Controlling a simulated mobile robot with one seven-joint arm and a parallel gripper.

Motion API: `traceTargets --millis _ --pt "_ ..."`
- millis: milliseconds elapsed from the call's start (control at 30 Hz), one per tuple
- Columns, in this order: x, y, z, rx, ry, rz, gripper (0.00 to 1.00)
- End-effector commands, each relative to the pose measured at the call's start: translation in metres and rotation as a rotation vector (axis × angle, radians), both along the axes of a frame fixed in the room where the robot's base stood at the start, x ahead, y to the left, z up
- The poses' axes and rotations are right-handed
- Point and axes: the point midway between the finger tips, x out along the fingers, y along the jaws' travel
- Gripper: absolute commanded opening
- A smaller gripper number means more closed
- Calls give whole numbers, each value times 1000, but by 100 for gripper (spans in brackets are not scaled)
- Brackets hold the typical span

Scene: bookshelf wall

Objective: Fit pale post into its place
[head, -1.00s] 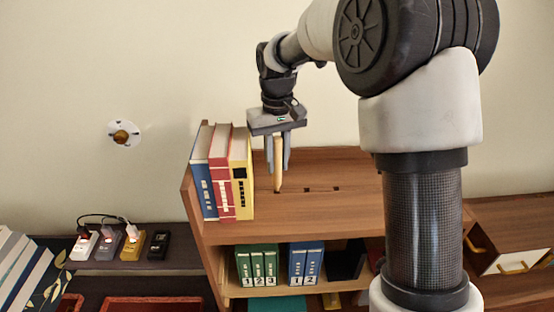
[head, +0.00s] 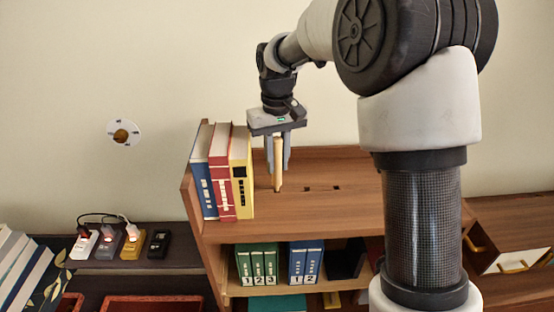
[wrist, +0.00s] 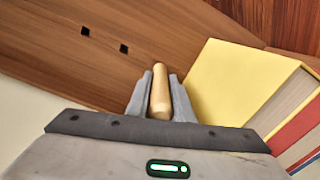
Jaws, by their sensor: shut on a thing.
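The pale post (head: 278,164) is a light wooden peg, upright between the fingers of my gripper (head: 278,160). My gripper is shut on it. In the head view its lower end meets the top board of the shelf (head: 330,210), just right of the yellow book; I cannot tell whether it is in a hole. In the wrist view the post (wrist: 160,92) shows between the two grey fingers. Two small dark square holes lie in the board, the nearer (head: 307,188) and the farther (head: 337,187), to the right of the post.
Blue, red and yellow books (head: 241,175) stand close left of my gripper. Green binders (head: 257,264) and blue binders (head: 306,262) stand on the shelf below. Plugs on a power strip (head: 108,243) lie at left. The top board is clear to the right.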

Motion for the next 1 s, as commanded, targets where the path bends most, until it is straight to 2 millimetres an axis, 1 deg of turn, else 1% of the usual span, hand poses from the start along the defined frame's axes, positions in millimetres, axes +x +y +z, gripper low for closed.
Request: traceTargets --millis 300,1000 --pt "0 0 -4 0 0 0 0" --pt "0 0 -7 0 0 0 0"
